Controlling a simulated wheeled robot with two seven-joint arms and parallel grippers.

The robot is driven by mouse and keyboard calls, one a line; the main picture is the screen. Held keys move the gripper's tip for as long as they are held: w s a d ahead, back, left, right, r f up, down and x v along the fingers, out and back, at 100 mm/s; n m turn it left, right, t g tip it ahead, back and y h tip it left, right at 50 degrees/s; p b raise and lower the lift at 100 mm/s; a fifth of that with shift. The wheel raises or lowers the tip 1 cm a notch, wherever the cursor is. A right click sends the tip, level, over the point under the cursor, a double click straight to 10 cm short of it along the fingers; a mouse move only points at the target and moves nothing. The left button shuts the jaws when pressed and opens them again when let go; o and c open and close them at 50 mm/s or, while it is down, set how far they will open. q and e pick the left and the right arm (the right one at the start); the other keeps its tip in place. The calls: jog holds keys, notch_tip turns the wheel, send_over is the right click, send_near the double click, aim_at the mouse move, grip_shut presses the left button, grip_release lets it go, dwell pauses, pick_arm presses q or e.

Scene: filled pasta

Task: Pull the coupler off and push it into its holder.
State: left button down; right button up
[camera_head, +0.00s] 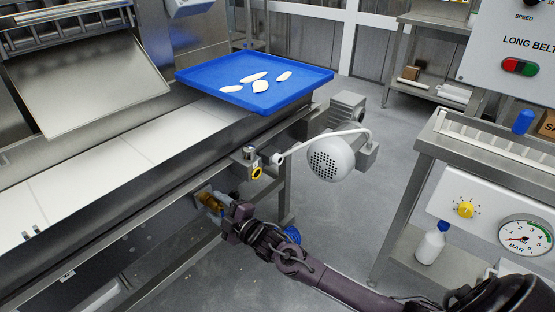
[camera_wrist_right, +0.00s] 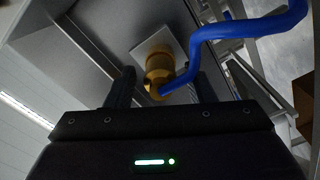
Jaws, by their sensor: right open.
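The brass coupler (camera_head: 209,200) is below the conveyor's near edge in the head view, partly hidden by my right gripper (camera_head: 222,207). In the right wrist view the coupler (camera_wrist_right: 159,68) sits against a pale square plate (camera_wrist_right: 153,40), with a blue hose (camera_wrist_right: 240,28) running from it to the upper right. The open fingers of my right gripper (camera_wrist_right: 166,88) stand on either side of the coupler, with a visible gap on both sides. A small bracket with a yellow ring (camera_head: 257,173) is on the conveyor side; I cannot tell whether it is the holder. My left gripper is out of view.
A blue tray (camera_head: 190,77) with several pale pasta pieces stands on the conveyor end. A panel with a pressure gauge (camera_head: 524,238) and yellow knob is at the right. The floor between is clear.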

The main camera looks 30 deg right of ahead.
jog(key=c, duration=1.1)
jog(key=shift+o, duration=0.2)
jog(key=shift+s+d+p, duration=0.25)
jog(key=shift+s+p, duration=0.35)
jog(key=shift+s, duration=0.05)
jog(key=shift+s+r, duration=0.1)
jog(key=shift+s, duration=0.05)
jog(key=shift+p+v, duration=1.35)
jog(key=shift+v, duration=0.5)
jog(key=shift+s+d, duration=0.15)
jog(key=shift+s, duration=0.1)
